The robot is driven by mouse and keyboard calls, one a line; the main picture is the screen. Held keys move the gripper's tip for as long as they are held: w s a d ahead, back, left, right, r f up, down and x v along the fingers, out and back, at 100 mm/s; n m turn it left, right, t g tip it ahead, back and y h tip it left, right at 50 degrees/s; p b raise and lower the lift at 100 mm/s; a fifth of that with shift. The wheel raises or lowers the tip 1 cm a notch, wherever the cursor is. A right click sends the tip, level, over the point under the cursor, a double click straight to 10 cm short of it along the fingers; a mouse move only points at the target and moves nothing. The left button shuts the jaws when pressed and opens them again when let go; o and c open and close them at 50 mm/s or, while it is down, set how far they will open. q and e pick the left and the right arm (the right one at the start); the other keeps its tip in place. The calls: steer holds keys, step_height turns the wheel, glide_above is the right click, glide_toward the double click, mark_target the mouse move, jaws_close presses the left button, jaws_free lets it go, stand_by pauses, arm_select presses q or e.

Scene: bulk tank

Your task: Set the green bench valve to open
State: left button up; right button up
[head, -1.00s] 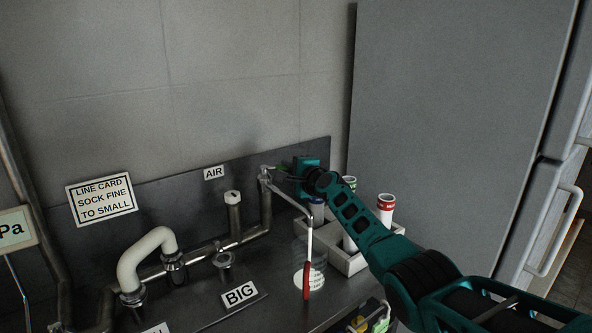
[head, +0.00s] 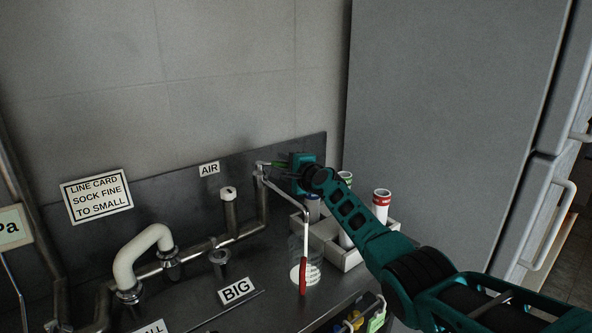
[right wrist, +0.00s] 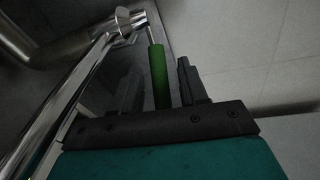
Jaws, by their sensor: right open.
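In the right wrist view the green handle (right wrist: 158,76) lies between the two dark fingers of my right gripper (right wrist: 160,82). The fingers stand apart on either side of it, and I see no clear contact. In the head view my right gripper (head: 288,166) reaches in from the right at the handle's free end. The left gripper is not in view.
A bent chrome tube with a red end (head: 303,275) hangs from the same pipe, close to my right gripper. A white hose (head: 126,262) and a capped pipe (head: 229,215) are at left. A grey cabinet (head: 440,120) stands right.

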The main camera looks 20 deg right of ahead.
steer(key=shift+s+d+r+p, duration=0.1)
steer(key=shift+s+r+p, duration=0.1)
steer(key=shift+s+p, duration=0.4)
steer(key=p+v, duration=0.1)
steer(key=v, duration=1)
steer(key=shift+s, duration=0.25)
steer(key=shift+d, duration=0.1)
